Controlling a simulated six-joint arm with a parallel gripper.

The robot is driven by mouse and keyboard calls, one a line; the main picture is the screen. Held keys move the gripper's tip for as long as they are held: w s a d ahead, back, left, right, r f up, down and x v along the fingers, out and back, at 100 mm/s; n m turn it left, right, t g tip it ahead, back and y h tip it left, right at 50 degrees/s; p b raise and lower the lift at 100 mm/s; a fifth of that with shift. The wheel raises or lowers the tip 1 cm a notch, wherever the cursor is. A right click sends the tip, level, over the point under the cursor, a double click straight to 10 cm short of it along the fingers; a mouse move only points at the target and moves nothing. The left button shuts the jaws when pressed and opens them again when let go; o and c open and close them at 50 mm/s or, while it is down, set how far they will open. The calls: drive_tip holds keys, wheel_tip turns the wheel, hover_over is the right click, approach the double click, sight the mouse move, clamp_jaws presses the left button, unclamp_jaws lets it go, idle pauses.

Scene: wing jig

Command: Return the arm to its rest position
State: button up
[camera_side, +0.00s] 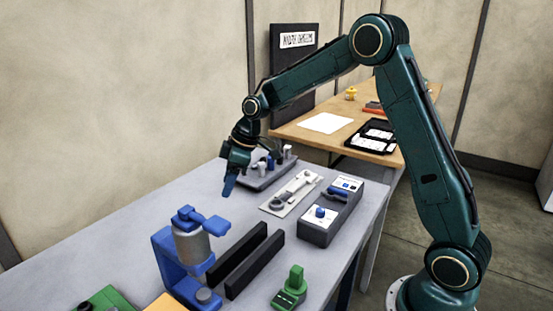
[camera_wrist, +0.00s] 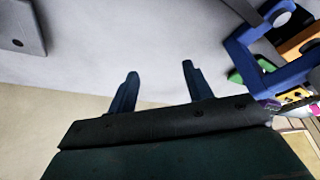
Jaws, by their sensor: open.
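My gripper (camera_side: 229,184) hangs above the grey table at the end of my dark green arm, in front of a grey tray of small parts. Its fingers point down. In the wrist view my gripper (camera_wrist: 158,82) shows two dark blue fingers set apart, with nothing between them. Bare table and a pale wall lie behind the fingers there.
A blue jig (camera_side: 182,262) holding a grey cylinder stands at the table's front left, beside two black bars (camera_side: 240,262). A grey control box (camera_side: 333,212), a white plate (camera_side: 291,194) and a green part (camera_side: 291,288) sit to the right. A wooden table (camera_side: 310,139) stands behind.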

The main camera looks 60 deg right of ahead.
drive_tip(key=s+a+r+m+t+h, duration=0.15)
drive_tip(key=s+r+m, duration=0.25)
drive_tip(key=s+r, duration=1)
drive_tip(key=s+f+m+h, duration=0.1)
drive_tip(key=s+m, duration=0.3)
drive_tip(key=s, duration=1.5)
drive_tip(key=shift+s+a+f+t, duration=0.15)
drive_tip(key=shift+s+f+t, duration=0.1)
drive_tip(key=shift+f+t, duration=0.25)
drive_tip(key=shift+h, duration=0.25)
